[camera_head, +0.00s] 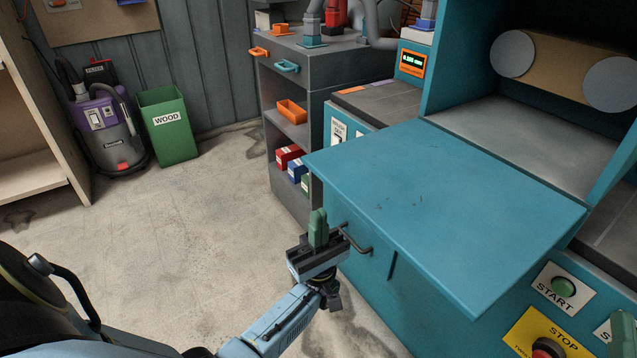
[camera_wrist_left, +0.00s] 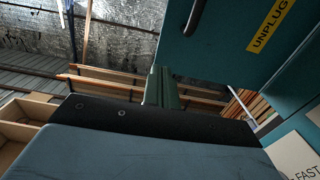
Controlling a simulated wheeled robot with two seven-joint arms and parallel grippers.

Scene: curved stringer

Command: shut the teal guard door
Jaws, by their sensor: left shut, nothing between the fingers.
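The teal guard door (camera_head: 445,195) is open and stands out from the machine as a flat, roughly level panel. A dark bar handle (camera_head: 357,240) shows just below its left edge; I cannot tell whether it belongs to the door. My left gripper (camera_head: 318,228) has green fingers, shut and empty, near the door's left edge and beside the handle. In the left wrist view the fingers (camera_wrist_left: 162,86) point toward a teal panel (camera_wrist_left: 225,50) with a dark handle (camera_wrist_left: 194,16). Contact with the panel cannot be told.
Behind the door is the machine's open compartment with a roller (camera_head: 565,68). START (camera_head: 563,287) and STOP (camera_head: 545,347) buttons are below right. A grey cabinet (camera_head: 320,95) stands behind the door, a green WOOD bin (camera_head: 168,130) further left. The floor at left is clear.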

